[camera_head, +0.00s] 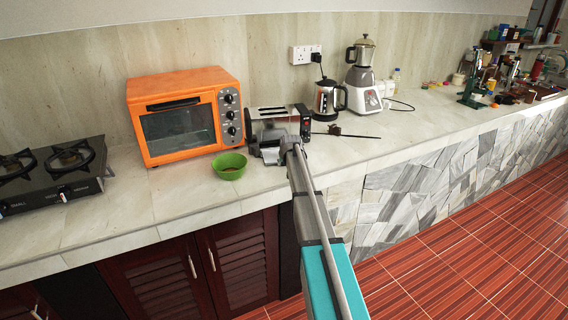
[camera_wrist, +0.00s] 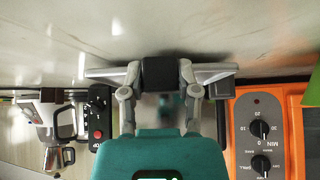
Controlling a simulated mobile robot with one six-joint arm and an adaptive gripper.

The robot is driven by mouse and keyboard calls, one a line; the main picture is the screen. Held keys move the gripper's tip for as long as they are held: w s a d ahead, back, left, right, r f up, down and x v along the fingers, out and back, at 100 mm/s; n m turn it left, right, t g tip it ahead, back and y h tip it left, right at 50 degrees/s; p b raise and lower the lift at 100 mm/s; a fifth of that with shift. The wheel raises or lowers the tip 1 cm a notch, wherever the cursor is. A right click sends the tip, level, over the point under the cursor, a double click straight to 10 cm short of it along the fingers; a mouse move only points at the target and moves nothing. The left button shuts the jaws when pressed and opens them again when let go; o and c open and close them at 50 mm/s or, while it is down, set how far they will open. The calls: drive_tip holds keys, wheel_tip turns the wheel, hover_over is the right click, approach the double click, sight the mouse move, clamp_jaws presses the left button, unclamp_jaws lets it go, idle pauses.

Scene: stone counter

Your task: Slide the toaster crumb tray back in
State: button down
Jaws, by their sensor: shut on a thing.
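The toaster (camera_head: 266,122) is silver with a dark end panel and stands on the stone counter, right of the orange oven. In the wrist view its dark end with a red button (camera_wrist: 98,118) shows at left; much of it is hidden behind my gripper. My gripper (camera_wrist: 160,76) is at the toaster's near side, shut on a dark block that looks like the handle of the crumb tray. The grey crumb tray (camera_wrist: 215,72) shows as a strip on both sides of the fingers, low by the counter. How far it sticks out of the toaster is hard to tell.
A green bowl (camera_head: 230,165) stands just left of my gripper, in front of the orange oven (camera_head: 181,117). A kettle (camera_head: 328,98), a blender (camera_head: 361,80) and a dark thin object (camera_head: 345,132) lie right of the toaster. A gas stove (camera_head: 58,172) is at far left.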

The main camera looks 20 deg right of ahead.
drive_tip(key=shift+f+b, duration=0.55)
drive_tip(key=shift+f, duration=0.05)
idle(0.5)
drive_tip(key=shift+c, duration=1.3)
unclamp_jaws()
drive_tip(key=shift+s, duration=0.1)
